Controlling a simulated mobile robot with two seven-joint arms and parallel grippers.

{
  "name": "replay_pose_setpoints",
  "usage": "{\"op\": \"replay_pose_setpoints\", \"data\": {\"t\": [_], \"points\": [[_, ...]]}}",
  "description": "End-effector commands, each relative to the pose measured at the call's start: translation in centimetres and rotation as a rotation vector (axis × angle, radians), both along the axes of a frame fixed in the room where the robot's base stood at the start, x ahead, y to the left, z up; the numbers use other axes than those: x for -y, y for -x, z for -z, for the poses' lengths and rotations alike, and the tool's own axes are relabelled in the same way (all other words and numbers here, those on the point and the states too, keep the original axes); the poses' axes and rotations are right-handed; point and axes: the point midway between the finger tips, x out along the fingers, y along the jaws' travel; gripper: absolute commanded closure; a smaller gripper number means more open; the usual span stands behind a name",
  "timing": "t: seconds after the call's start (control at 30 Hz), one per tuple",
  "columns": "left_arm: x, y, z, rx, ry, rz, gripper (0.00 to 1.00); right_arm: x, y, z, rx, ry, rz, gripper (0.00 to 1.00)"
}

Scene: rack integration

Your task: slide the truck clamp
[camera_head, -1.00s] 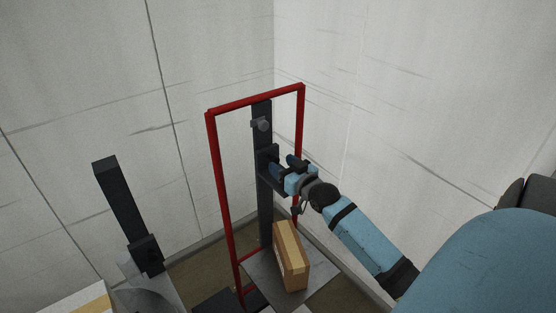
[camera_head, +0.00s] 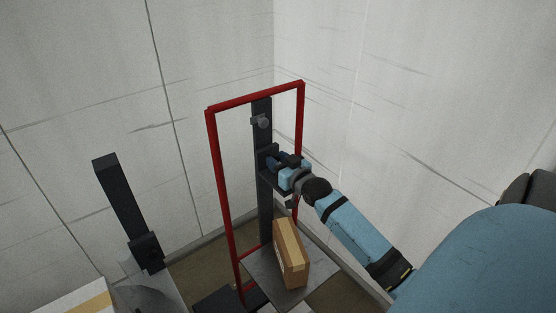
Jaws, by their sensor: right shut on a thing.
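A hand truck with a red frame (camera_head: 219,180) stands upright in the corner, with a dark vertical post (camera_head: 264,215) in its middle. The clamp (camera_head: 268,160), a dark block, sits on the post a little above mid-height. My right gripper (camera_head: 277,164) reaches in from the right and is shut on the clamp; its fingertips are partly hidden by its own dark and blue body. A small grey knob (camera_head: 263,122) sits higher on the post. My left gripper is not in view.
A brown box (camera_head: 291,252) with a tan stripe stands on the truck's grey base plate (camera_head: 318,268), below my right arm. Another dark post (camera_head: 120,195) stands at the left. A white box (camera_head: 70,298) shows at bottom left. White walls close off the back and right.

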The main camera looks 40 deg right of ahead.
Motion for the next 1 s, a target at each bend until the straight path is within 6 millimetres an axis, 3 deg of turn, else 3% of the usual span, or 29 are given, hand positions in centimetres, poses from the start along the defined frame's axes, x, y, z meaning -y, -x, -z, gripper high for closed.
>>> {"op": "replay_pose_setpoints", "data": {"t": [0.2,0.4,0.57,0.9,0.93,1.0], "points": [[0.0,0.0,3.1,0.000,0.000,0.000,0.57,0.0,0.0,6.9,-0.005,0.000,0.000,1.00],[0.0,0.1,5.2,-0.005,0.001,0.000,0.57,0.0,0.0,11.9,-0.005,-0.002,0.000,1.00],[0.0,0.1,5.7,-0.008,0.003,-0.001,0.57,0.0,0.0,13.6,-0.003,-0.001,0.000,1.00],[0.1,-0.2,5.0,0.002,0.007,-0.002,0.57,0.0,0.0,13.7,-0.001,-0.001,0.000,1.00],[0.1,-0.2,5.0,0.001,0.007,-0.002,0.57,0.0,0.0,13.7,-0.001,-0.001,0.000,0.60],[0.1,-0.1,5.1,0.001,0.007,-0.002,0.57,0.0,0.0,13.6,-0.001,-0.001,0.000,0.46]]}}
